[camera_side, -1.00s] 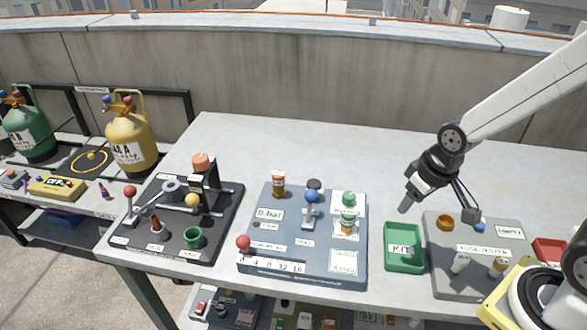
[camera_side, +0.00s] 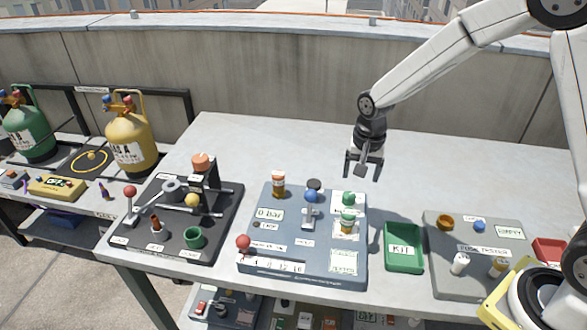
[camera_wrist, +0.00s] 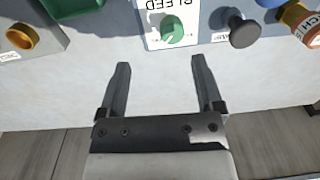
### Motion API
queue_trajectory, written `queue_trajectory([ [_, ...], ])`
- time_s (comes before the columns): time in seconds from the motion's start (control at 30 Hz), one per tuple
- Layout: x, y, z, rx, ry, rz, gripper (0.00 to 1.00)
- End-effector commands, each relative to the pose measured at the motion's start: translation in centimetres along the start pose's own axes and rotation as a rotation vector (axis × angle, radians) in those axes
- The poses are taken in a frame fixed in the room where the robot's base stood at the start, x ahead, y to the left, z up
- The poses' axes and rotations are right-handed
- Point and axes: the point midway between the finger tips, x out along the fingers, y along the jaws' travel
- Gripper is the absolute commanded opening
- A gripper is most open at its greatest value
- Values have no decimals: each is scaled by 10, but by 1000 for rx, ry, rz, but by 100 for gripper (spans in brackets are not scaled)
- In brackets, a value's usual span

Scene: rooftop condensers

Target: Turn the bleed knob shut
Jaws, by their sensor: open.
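The bleed knob (camera_wrist: 172,28) is green and sits on a white BLEED label near the top of the wrist view. In the side view, a green knob (camera_side: 348,198) at the back right of the blue-grey panel (camera_side: 285,243) appears to be the same one. My gripper (camera_side: 363,172) hangs above the table behind and slightly right of that knob, fingers pointing down and apart. In the wrist view, its open fingers (camera_wrist: 160,64) have nothing between them, and the knob lies beyond the fingertips, untouched. The angle of the knob is hard to read.
A blue-topped lever (camera_side: 310,197) and another green-topped part (camera_side: 347,216) are close by. A green KIT tray (camera_side: 404,262) lies right of the panel. The table behind is clear.

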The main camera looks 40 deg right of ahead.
Motion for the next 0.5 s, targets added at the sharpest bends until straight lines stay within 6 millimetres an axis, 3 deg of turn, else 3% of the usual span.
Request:
queue_trajectory([
  [0.2, 13, -16, -16, 152, -23, 28, 84],
  [0.5, 16, -18, -18, 180, -27, 33, 84],
])
